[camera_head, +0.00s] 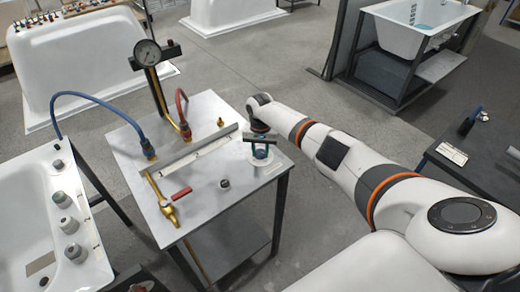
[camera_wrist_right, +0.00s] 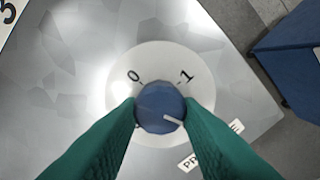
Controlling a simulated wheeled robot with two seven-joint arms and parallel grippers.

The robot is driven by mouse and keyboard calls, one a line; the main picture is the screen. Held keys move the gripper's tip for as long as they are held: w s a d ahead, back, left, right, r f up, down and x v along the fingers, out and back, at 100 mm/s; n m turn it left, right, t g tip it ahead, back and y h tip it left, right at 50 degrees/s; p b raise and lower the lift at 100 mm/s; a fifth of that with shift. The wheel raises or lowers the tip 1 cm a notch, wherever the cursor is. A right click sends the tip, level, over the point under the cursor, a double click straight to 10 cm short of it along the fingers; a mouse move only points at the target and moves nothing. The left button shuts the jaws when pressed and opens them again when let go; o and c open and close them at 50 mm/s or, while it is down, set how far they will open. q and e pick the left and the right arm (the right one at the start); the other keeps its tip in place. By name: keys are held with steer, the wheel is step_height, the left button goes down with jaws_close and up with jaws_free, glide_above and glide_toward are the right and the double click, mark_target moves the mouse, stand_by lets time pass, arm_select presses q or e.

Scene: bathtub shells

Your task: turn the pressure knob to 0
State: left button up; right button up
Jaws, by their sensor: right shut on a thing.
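The pressure knob (camera_wrist_right: 160,104) is a dark blue, faceted knob on a white round dial (camera_wrist_right: 147,60) in the right wrist view. It also shows in the head view (camera_head: 260,154), near the right edge of the metal table. A white line on the knob points to the lower right. The printed 0 (camera_wrist_right: 133,76) is at the upper left of the knob and the 1 (camera_wrist_right: 187,77) at the upper right. My right gripper (camera_head: 262,143) is shut on the knob, its green fingers on both sides. The fingers hide the lower dial and part of the label. My left gripper is not in view.
The metal table (camera_head: 135,150) bears a round gauge (camera_head: 147,53) on a post, blue and red hoses, a brass valve with a red handle (camera_head: 181,193) and a small black knob (camera_head: 225,184). A white tub shell (camera_head: 40,190) stands at the left.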

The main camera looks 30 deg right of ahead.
steer(key=n, duration=0.4)
steer(key=shift+d+r+n, duration=0.1)
steer(key=shift+n, duration=0.3)
steer(key=n, duration=0.3)
steer(key=shift+n, duration=0.3)
steer(key=n, duration=0.4)
steer(key=shift+d, duration=0.1)
steer(key=n+b, duration=0.1)
steer(key=n, duration=0.3)
steer(key=shift+w+d, duration=0.1)
steer(key=n, duration=0.4)
steer(key=shift+n+b, duration=0.3)
steer(key=shift+b, duration=0.1)
steer(key=n, duration=0.3)
steer(key=shift+w+n+b, duration=0.15)
steer(key=shift+n+b, duration=0.25)
steer(key=n+b, duration=0.1)
steer(key=n, duration=0.2)
steer(key=shift+w+r+n+b, duration=0.1)
steer(key=shift+n+b, duration=0.25)
steer(key=shift+n, duration=1.75)
